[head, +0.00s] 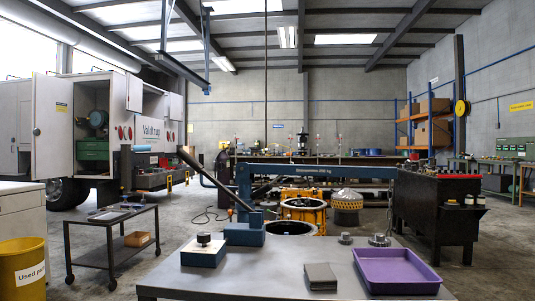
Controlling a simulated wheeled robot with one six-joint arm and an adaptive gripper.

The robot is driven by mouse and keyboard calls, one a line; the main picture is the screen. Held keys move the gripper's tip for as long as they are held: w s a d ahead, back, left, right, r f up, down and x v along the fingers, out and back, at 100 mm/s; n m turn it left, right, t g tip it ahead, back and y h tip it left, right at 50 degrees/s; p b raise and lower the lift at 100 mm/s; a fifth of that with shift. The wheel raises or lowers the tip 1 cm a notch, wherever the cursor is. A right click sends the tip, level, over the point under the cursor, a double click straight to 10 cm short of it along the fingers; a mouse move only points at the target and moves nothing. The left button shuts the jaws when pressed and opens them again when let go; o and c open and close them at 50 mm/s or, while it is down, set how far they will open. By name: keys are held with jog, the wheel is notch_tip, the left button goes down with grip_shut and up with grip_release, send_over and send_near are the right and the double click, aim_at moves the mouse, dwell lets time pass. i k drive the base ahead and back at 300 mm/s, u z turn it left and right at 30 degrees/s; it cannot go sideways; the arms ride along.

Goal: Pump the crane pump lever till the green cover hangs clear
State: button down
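A blue crane with a long horizontal boom (310,172) stands behind the grey table, its post at the left end of the boom. A dark slanted bar (215,181), which looks like the pump lever, rises to the upper left from near a blue block (244,234) at the table's far edge. Yellow round housings (303,208) stand below the boom. I cannot make out a green cover or a hook for certain. My gripper is not in view.
The grey table (250,272) bears a purple tray (398,271), a dark square pad (320,275), small metal parts (379,240) and a blue block with a black knob (203,250). A dark cart (110,232) stands left, a black cabinet (437,209) right. Bare floor lies between cart and table.

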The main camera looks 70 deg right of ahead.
aim_at(182, 153)
jog(key=z, duration=1.85)
